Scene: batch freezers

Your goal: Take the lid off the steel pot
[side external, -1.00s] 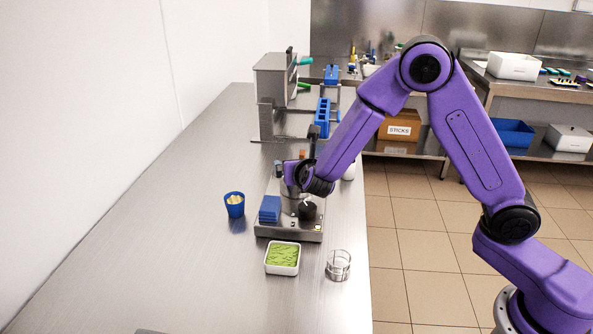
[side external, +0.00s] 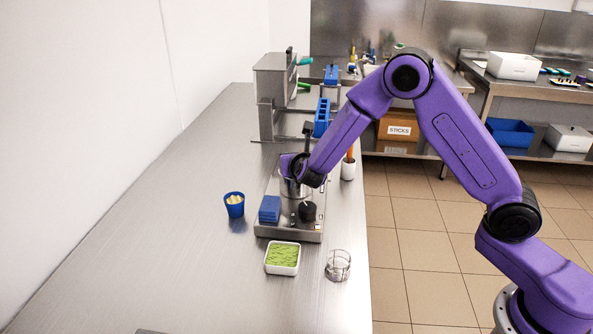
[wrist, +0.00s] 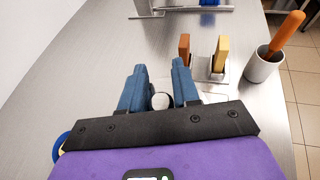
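The steel pot (side external: 289,206) stands on a metal base unit (side external: 275,232), partly hidden by my wrist and a black knob-like part. My gripper (wrist: 159,72) is over the pot, its two blue fingers apart. In the wrist view, a pale round knob (wrist: 161,101), seemingly the lid's, sits between the fingers, with narrow gaps showing on both sides. The rest of the lid is hidden under my gripper. In the side view, my wrist hides most of the fingers.
Nearby are a blue cup (side external: 234,204), a white tub of green stuff (side external: 282,258) and a clear glass (side external: 338,265). A white cup (wrist: 262,66) holds an orange-handled tool (wrist: 287,33). The bench at left is clear.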

